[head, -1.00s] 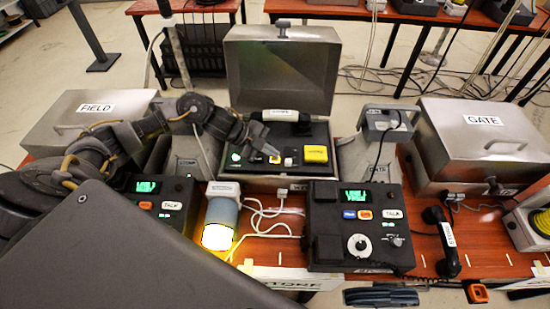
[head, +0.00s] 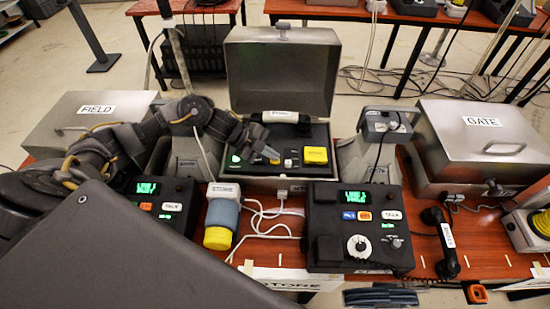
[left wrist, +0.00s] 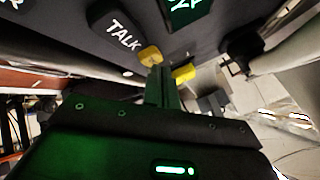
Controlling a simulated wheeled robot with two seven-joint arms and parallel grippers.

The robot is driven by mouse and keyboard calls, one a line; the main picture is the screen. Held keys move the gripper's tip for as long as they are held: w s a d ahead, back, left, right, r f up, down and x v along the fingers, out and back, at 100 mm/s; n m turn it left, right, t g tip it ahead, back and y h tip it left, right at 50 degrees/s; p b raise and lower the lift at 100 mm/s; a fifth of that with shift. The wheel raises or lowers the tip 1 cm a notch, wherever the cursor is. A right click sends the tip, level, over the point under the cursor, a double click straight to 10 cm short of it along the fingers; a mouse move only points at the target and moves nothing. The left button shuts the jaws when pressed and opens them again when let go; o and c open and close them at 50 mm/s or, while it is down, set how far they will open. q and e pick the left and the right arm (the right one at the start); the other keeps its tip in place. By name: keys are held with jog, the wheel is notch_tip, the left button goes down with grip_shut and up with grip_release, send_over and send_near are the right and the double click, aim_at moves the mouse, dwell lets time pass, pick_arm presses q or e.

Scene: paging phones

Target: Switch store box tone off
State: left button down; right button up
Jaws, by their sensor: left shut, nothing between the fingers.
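The store box (head: 245,70) stands open at the centre back, its metal lid raised. Its dark panel (head: 293,134) holds a handset (head: 280,116), a green-lit part (head: 236,158), small controls and a yellow block (head: 316,155). My left gripper (head: 266,148) is shut and empty, its tips low over the panel's left half beside a small yellow control (head: 271,153). In the left wrist view, the shut fingers (left wrist: 163,72) point at a yellow knob (left wrist: 150,55) beside a TALK button (left wrist: 118,36); contact is unclear. The STORE lamp (head: 223,215) in front is unlit.
Two desk phones (head: 360,255) (head: 158,228) stand in front of the box. Closed metal boxes labelled FIELD (head: 75,130) and GATE (head: 478,150) flank it. White cables (head: 265,225) lie between the phones. A black handset (head: 441,240) lies at right.

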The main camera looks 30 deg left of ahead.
pick_arm(q)
jog(key=shift+r, duration=0.15)
notch_tip(320, 180, up, 6)
jog(key=p, duration=0.5)
jog(key=shift+p, duration=0.35)
